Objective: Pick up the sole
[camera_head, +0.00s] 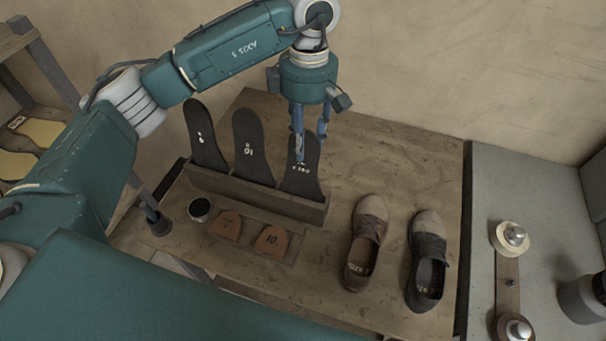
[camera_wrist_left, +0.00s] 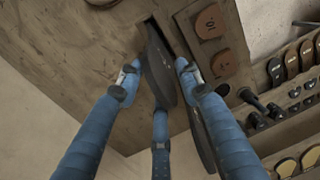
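Three black soles stand upright in a wooden rack (camera_head: 230,188) on the table: a left sole (camera_head: 205,140), a middle sole marked 10 (camera_head: 252,150) and a right sole (camera_head: 302,183) with small white writing. My left gripper (camera_head: 311,142) is at the top of the right sole, pointing down. In the left wrist view, this sole (camera_wrist_left: 162,72) lies between the blue fingers of the gripper (camera_wrist_left: 157,88), which are spread around it. Another sole (camera_wrist_left: 202,132) is partly hidden behind a finger. My right gripper is not in view.
A brown shoe (camera_head: 366,240) and a dark shoe (camera_head: 427,262) stand right of the rack. Brown leather pieces (camera_head: 271,240) lie in front of it. A grey surface with rollers (camera_head: 511,238) is at the far right. A shelf (camera_head: 30,130) is at the left.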

